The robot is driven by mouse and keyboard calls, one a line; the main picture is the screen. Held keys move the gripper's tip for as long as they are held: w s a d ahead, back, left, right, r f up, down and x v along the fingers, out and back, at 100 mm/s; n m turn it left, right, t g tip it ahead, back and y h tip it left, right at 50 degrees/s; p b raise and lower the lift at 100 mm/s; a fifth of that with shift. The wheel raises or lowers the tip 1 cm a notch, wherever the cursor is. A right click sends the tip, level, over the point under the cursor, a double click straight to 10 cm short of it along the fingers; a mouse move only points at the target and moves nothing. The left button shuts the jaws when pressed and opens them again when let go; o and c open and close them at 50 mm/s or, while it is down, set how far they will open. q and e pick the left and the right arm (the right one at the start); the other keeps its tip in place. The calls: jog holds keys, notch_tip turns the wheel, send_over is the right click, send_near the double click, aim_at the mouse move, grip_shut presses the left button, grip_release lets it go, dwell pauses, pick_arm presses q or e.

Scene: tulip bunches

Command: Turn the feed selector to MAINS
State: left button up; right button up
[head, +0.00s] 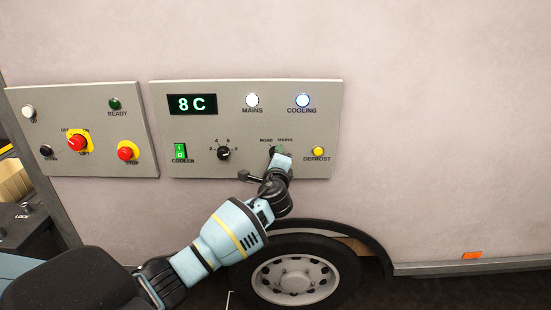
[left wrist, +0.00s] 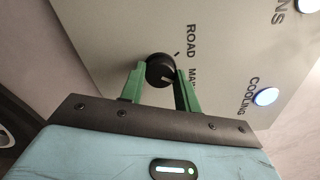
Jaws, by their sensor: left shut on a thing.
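The feed selector is a small round black knob (left wrist: 160,70) under the labels ROAD and MAINS on the grey control panel (head: 240,88). My left gripper (left wrist: 159,78) has its green fingers on either side of the knob and is shut on it. In the left wrist view a short light mark on the knob seems to face the MAINS side, but a finger partly covers that label. In the head view my left gripper (head: 279,152) hides most of the knob. The MAINS lamp (head: 252,100) looks white. My right gripper is not in view.
The panel also bears an 8 C display (head: 192,104), a bluish-white COOLING lamp (head: 303,101), a green COOLER switch (head: 180,151), a black dial (head: 223,153) and a yellow DEFROST button (head: 318,151). A second panel (head: 85,100) stands left. A wheel (head: 295,280) is below.

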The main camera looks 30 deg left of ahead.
pick_arm(q)
jog(key=shift+m, duration=0.3)
dwell(0.4)
jog(key=o, duration=1)
jog(key=shift+v, duration=3.9)
